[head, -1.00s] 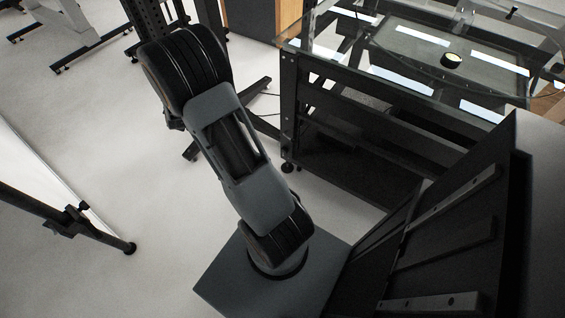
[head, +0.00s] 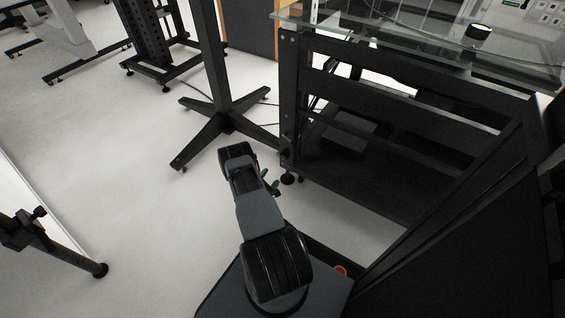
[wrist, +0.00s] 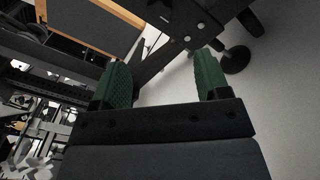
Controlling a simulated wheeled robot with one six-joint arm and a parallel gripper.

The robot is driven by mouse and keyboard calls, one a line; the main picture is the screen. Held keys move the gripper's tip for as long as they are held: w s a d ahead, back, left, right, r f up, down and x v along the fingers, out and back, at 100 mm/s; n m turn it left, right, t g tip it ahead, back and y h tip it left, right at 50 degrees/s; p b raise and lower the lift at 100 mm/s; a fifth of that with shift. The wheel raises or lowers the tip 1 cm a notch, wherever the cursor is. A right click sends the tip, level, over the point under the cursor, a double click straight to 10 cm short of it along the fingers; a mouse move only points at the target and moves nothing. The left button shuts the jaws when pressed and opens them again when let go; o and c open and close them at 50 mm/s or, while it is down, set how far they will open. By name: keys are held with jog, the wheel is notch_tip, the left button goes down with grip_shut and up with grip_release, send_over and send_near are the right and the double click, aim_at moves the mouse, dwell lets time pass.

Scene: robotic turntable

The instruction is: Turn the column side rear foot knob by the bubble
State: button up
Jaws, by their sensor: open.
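The rear foot knob (head: 288,178) is a small black round foot under the near corner post of the black table frame, beside the column (head: 213,60). In the wrist view a dark round foot (wrist: 236,61) shows just right of the right finger. My gripper (head: 270,181) is low, close to the left of the foot in the head view. Its two green fingers are apart and empty, as the wrist view (wrist: 163,68) also shows. The bubble (head: 478,31) is a small black disc with a pale yellow top on the glass; its inner reading is too small to tell.
The black table frame (head: 400,140) and its low shelf stand right of my gripper. The column's cross-shaped base (head: 226,122) lies just behind it. A black stand (head: 60,245) is at the left. The pale floor (head: 130,170) between is clear.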

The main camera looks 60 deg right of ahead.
aim_at(283, 158)
jog(key=d+b, duration=0.1)
jog(key=d, duration=0.3)
jog(key=d+b, duration=0.2)
jog(key=d, duration=0.2)
jog(key=w+d+b, duration=0.1)
jog(key=d, duration=0.3)
jog(key=shift+w+d, duration=0.1)
jog(key=shift+d, duration=0.2)
jog(key=shift+c, duration=0.5)
jog(key=c, duration=0.8)
